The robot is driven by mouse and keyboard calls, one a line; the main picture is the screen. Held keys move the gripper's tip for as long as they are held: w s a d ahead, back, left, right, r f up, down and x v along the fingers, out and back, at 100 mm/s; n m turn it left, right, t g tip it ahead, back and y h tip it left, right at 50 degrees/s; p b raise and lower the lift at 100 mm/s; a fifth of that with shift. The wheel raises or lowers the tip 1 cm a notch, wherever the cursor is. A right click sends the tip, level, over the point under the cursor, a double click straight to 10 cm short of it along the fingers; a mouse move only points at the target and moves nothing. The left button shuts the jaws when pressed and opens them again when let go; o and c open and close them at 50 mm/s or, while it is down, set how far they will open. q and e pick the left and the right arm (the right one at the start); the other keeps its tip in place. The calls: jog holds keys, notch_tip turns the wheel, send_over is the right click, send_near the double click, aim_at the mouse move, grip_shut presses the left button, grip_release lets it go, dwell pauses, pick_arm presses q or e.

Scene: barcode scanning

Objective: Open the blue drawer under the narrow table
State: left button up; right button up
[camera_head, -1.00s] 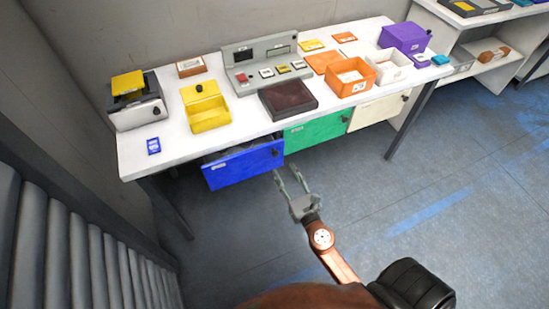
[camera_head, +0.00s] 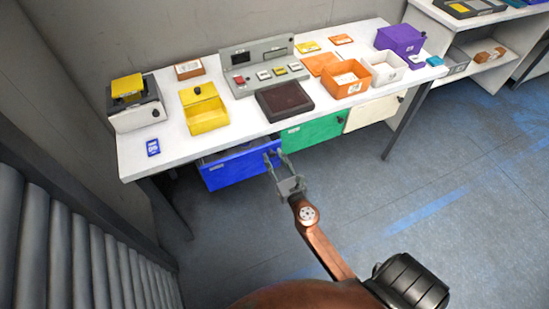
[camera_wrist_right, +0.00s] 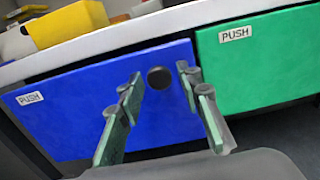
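The blue drawer (camera_head: 232,171) is under the left part of the narrow white table (camera_head: 137,163). Its front carries a PUSH label and a round dark knob (camera_wrist_right: 159,77) near its right end. A dark gap shows above the front, which seems to stand slightly out from the table. My right gripper (camera_head: 274,157) is open in front of the knob. In the right wrist view the knob shows between the spread fingers (camera_wrist_right: 160,76); I cannot tell whether they reach around it. My left gripper is not in view.
A green drawer (camera_head: 312,132) and a cream drawer (camera_head: 371,114) are to the right of the blue one. A yellow box (camera_head: 205,117), an orange box (camera_head: 344,88) and a control panel (camera_head: 257,77) stand on the table. Grey floor in front is clear.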

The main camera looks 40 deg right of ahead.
grip_shut()
jog(key=shift+s, duration=0.1)
dwell(0.4)
